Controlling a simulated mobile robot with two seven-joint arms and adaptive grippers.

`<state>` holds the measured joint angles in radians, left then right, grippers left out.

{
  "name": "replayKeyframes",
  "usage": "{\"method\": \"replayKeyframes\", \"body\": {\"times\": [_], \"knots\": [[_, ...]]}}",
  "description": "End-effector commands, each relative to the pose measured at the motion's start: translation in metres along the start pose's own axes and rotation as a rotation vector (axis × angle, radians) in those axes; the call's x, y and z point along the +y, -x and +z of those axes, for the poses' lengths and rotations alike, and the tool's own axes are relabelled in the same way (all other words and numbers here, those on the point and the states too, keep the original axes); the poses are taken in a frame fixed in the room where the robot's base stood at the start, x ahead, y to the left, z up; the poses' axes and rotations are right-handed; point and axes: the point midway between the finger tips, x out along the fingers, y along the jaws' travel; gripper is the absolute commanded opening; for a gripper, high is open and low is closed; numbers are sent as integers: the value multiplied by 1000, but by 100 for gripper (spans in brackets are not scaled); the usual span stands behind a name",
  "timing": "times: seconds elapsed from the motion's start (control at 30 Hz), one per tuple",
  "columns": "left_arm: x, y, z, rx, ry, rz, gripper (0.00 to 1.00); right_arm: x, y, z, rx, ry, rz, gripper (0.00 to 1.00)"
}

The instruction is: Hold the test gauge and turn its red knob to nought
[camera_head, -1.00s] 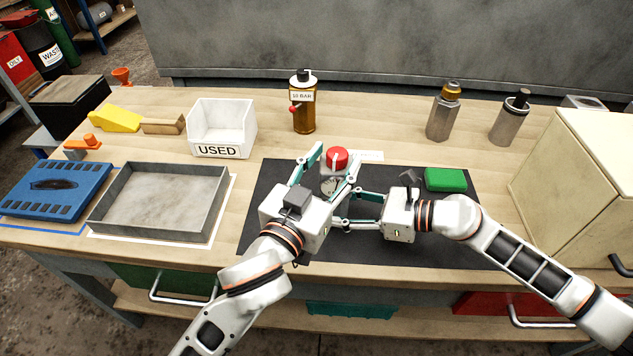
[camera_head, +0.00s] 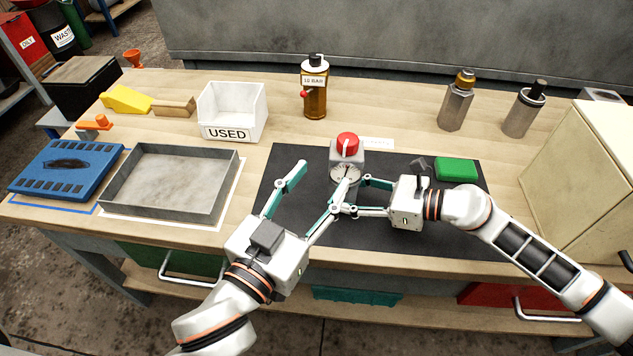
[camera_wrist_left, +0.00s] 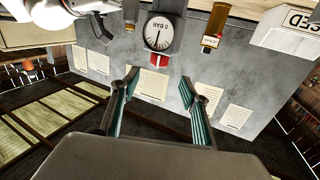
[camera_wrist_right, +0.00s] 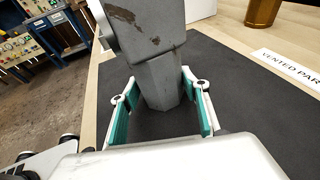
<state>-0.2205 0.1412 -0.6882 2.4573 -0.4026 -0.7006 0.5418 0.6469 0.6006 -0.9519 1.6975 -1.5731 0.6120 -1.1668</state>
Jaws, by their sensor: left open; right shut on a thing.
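The test gauge (camera_head: 345,160) stands upright on the dark mat (camera_head: 400,228), with a round white dial facing me and a red knob (camera_head: 347,140) with a white mark on top. In the left wrist view the dial (camera_wrist_left: 158,33) reads "0 BAR" and has a dark needle; the red knob (camera_wrist_left: 157,60) shows there too. My right gripper (camera_head: 355,195) is shut on the gauge's lower grey body, which shows between its fingers in the right wrist view (camera_wrist_right: 160,85). My left gripper (camera_head: 322,174) is open and empty, in front and to the left of the gauge, apart from the knob.
An amber bottle (camera_head: 315,98) marked "10 BAR" stands behind the gauge. A white "USED" bin (camera_head: 232,108) and a grey tray (camera_head: 170,185) lie left. A green block (camera_head: 457,169) is right on the mat; metal cylinders (camera_head: 454,107) stand behind it.

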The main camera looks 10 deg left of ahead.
Motion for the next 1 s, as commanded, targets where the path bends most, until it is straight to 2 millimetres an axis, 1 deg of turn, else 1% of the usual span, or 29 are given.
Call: {"method": "replayKeyframes", "body": {"times": [0.17, 0.33, 0.5, 0.73, 0.87, 1.0], "knots": [[-1, -1, 2, 3, -2, 25, 45, 0, 0, 1, -1, 0, -1, 28], [-6, -4, 6, 10, 8, 122, 45, 0, 0, 1, -1, 0, -1, 28], [-19, -6, 7, 10, 32, 231, 45, 0, 0, 1, -1, 1, -1, 28], [-35, -6, 1, 3, 61, 314, 45, 0, 0, 1, -1, 0, 0, 28], [-37, -9, -1, 2, 70, 329, 45, 0, 0, 1, -1, 0, 0, 28], [-34, -20, -2, 3, 74, 330, 45, 0, 0, 1, -2, 0, 0, 28]]}}
